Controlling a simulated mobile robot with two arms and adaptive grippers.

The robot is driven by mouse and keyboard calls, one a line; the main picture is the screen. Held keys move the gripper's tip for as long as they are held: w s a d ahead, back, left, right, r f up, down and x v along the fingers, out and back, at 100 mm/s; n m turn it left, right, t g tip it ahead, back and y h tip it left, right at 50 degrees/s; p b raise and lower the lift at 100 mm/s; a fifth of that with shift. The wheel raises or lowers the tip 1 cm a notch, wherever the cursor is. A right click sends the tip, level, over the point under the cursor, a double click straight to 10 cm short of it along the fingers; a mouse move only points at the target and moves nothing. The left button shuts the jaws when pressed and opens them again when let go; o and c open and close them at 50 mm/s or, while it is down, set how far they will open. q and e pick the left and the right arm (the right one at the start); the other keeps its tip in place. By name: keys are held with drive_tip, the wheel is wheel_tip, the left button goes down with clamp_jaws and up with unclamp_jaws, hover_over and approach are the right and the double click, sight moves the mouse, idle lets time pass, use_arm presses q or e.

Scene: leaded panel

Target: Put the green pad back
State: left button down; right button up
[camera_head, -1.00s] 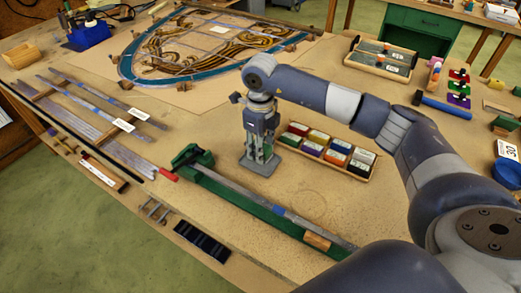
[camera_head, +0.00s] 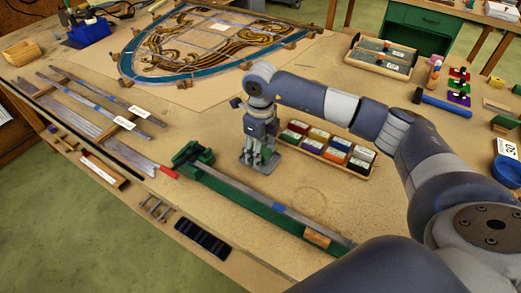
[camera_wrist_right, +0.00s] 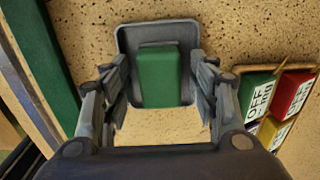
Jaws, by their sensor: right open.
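A green pad (camera_wrist_right: 160,80) lies in a small grey tray (camera_wrist_right: 127,42) in the right wrist view, between my spread fingers. In the head view the grey tray (camera_head: 262,169) stands on the table, and the pad is mostly hidden by the fingers. My right gripper (camera_head: 258,157) points down over the tray, open, with a finger on each side of the pad; I cannot tell whether they touch it. A wooden box of several coloured, labelled pads (camera_head: 365,173) stands right of the tray; another green pad (camera_wrist_right: 254,88) sits in it. My left gripper is out of view.
A long green vise-like rail (camera_head: 235,196) with a metal strip runs close in front of the grey tray. A stained-glass panel (camera_head: 205,42) lies at the back. Metal strips (camera_head: 95,100) lie at left. Bare table is right of the rail.

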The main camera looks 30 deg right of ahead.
drive_tip(key=shift+r, duration=0.1)
drive_tip(key=shift+r, duration=0.25)
wheel_tip(320, 180, up, 12)
drive_tip(key=b, duration=0.3)
drive_tip(key=shift+f, duration=0.2)
drive_tip(key=shift+f, duration=0.15)
